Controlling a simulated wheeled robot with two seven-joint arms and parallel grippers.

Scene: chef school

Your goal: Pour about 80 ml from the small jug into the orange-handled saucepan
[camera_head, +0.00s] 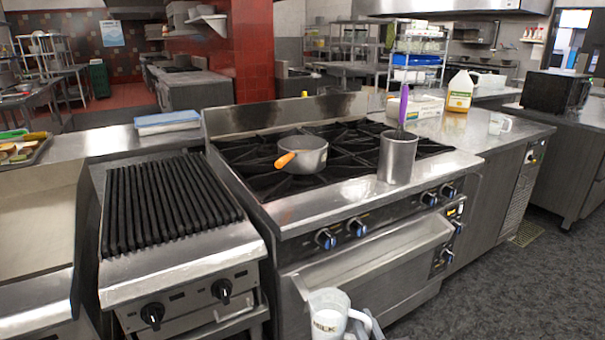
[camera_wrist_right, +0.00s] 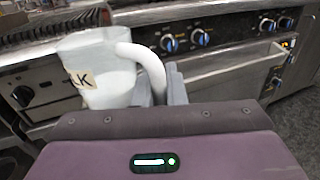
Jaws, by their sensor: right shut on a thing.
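The orange-handled saucepan (camera_head: 308,156) sits on the black grates of the stove, its orange handle pointing toward the front left. The small jug (camera_head: 328,316) is white with dark lettering and shows at the bottom of the head view, in front of the oven. It also shows in the right wrist view (camera_wrist_right: 100,72), close to upright. My right gripper (camera_wrist_right: 162,92) is shut on the jug's handle and holds it low in front of the stove, apart from the saucepan. The jug's contents cannot be made out. My left gripper is not in view.
A metal pot (camera_head: 397,158) with a purple-handled utensil (camera_head: 403,104) stands on the stove's front right edge. A ribbed grill (camera_head: 168,200) lies left of the stove. A yellow-labelled bottle (camera_head: 460,92) and a white mug (camera_head: 499,124) stand on the right counter. The oven door's handle ledge (camera_head: 370,258) juts forward.

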